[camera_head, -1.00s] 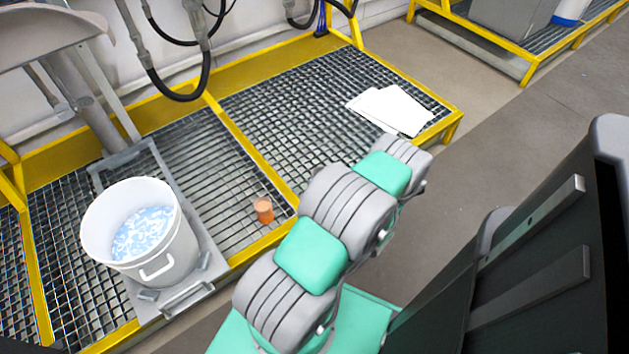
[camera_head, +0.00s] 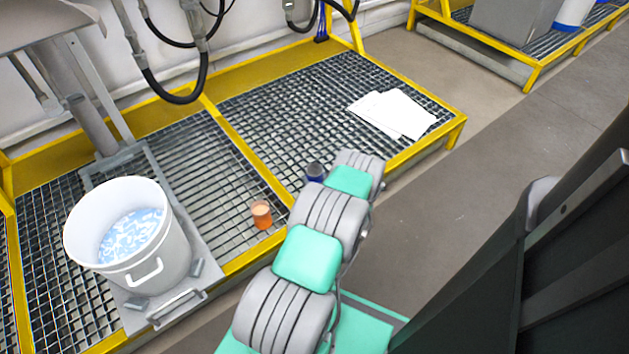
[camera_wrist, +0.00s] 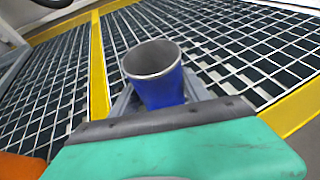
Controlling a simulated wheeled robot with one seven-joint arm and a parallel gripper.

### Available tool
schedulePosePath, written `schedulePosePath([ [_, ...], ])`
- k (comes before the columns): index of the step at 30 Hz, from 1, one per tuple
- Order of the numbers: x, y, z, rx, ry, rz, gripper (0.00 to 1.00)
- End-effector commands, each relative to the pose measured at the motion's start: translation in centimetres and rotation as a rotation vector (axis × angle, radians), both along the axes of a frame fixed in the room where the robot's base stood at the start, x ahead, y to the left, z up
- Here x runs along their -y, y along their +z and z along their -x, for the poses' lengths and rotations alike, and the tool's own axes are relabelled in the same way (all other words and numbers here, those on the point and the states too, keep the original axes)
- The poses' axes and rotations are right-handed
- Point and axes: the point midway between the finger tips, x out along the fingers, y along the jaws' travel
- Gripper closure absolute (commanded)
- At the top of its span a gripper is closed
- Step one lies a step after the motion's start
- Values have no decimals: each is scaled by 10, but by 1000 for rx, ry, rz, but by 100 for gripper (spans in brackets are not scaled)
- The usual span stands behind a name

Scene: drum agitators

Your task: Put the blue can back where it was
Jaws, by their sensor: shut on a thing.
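The blue can (camera_wrist: 163,88) is an open-topped cylinder with a bare metal rim and inside. In the wrist view it stands out between the grey jaws of my gripper (camera_wrist: 165,100), which is shut on it. Grating shows behind the can; I cannot tell whether its base touches it. In the head view only the can's dark top part (camera_head: 315,171) shows, just left of the end of my arm, over the grating near the yellow front edge. My arm hides the gripper there.
An orange can (camera_head: 261,214) stands on the grating left of my arm. A white bucket (camera_head: 130,240) with blue-and-white contents stands on a grey platform at left. White papers (camera_head: 392,113) lie on the grating at right. Yellow rails (camera_head: 240,145) border the grating. Hoses hang at the back.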

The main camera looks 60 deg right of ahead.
Motion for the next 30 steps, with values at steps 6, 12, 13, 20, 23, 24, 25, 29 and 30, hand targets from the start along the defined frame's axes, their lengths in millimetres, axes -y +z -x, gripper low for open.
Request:
schedulePosePath([
  [6, -1, -4, 0, -1, 0, -1, 97],
  [12, -1, -3, 0, 0, 1, -2, 31],
  [13, -1, -3, 0, 0, 1, -2, 29],
  [20, -1, -3, 0, 0, 1, -2, 24],
  [23, -1, 0, 0, 0, 1, -2, 24],
  [24, -1, 3, 0, 0, 1, -2, 24],
  [25, -2, 4, 2, 0, -1, -3, 24],
  [29, -19, 15, 20, 1, -4, -5, 24],
  [30, -26, 20, 28, 1, -5, -5, 24],
])
